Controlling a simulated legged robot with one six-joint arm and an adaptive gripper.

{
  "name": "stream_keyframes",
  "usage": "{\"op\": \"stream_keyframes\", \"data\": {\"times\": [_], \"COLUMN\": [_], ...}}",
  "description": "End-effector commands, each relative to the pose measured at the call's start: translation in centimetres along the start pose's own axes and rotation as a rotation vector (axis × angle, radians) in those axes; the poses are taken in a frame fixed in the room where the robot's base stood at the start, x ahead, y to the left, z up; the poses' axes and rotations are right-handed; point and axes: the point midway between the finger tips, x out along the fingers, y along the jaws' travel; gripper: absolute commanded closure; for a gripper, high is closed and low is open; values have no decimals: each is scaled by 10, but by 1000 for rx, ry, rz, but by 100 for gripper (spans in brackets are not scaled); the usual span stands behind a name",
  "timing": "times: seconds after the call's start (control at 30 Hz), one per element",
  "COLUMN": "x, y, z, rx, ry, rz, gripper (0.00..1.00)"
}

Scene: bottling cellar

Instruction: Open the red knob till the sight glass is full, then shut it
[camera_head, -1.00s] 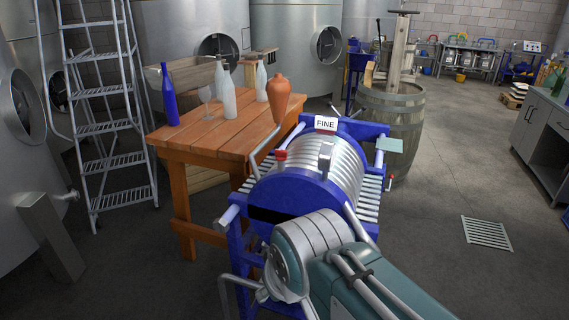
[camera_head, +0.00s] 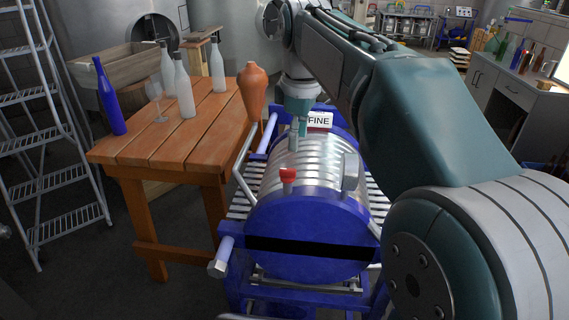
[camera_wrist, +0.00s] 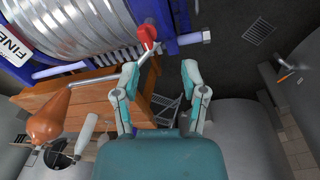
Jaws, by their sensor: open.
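The red knob (camera_head: 288,175) stands on top of the near blue end plate of the plate filter. It also shows at the top of the wrist view (camera_wrist: 146,33), on a grey stem. My gripper (camera_wrist: 158,68) is open and empty, its two fingers wide apart. The knob is ahead of the fingertips in the wrist view, nearer the left finger; whether that finger touches the stem I cannot tell. In the head view my gripper (camera_head: 297,132) is over the ribbed plates, beyond the knob. A grey upright block (camera_head: 350,172) sits right of the knob; I cannot tell whether it is the sight glass.
A wooden table (camera_head: 150,150) stands left of the filter with a blue bottle (camera_head: 108,98), pale bottles (camera_head: 184,85), a wine glass (camera_head: 155,92) and an orange vase (camera_head: 252,88). A FINE sign (camera_head: 319,122) stands at the filter's far end. My arm hides the right side.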

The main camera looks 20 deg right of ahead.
Motion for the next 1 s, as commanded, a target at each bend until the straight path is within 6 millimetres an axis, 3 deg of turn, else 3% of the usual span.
{"op": "stream_keyframes", "data": {"times": [0.2, 0.53, 1.0], "x": [2, 10, 88], "y": [26, 34, 28], "z": [-26, -32, -27], "rx": [-167, -240, -238], "ry": [-41, -53, -54], "rz": [-57, -86, -86], "gripper": [44, 44, 44]}}
